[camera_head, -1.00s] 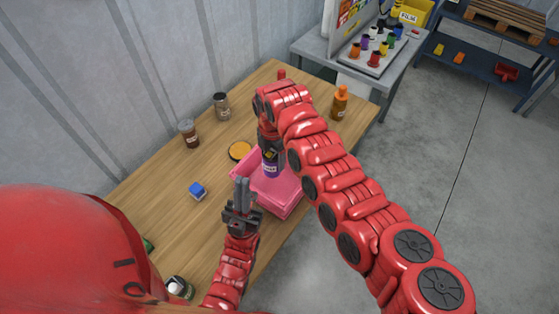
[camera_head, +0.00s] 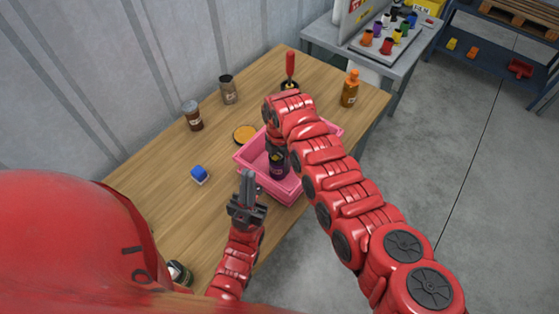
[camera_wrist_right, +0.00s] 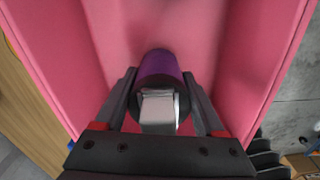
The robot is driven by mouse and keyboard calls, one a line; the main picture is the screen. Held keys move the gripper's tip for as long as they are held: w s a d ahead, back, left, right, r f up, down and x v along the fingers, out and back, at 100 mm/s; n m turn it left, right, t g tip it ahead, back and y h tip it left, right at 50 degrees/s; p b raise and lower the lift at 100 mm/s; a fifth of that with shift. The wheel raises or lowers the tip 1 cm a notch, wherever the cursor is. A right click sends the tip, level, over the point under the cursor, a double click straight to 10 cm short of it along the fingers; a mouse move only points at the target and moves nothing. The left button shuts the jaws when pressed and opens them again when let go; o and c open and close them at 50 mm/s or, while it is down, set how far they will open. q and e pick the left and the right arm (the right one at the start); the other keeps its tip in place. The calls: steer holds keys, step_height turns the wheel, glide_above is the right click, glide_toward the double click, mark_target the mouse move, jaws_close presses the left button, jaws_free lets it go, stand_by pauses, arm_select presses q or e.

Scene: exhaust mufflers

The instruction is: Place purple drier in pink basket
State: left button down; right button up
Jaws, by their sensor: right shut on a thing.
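The purple drier (camera_head: 279,164), a dark purple cylinder with a label, is held upright inside the pink basket (camera_head: 248,171). In the right wrist view the drier (camera_wrist_right: 158,66) sits between both fingers of my right gripper (camera_wrist_right: 165,100), with pink basket walls (camera_wrist_right: 262,65) on either side. My right gripper (camera_head: 277,148) is shut on the drier; in the head view my own arm partly hides it. I cannot tell whether the drier touches the basket floor.
The table's left part is mostly clear.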

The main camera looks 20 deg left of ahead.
steer(key=o, duration=1.5)
steer(key=shift+f, duration=0.1)
step_height(320, 180, up, 12)
steer(key=p, duration=0.6)
steer(key=shift+f+p, duration=0.25)
steer(key=shift+p, duration=0.05)
steer(key=shift+r, duration=0.45)
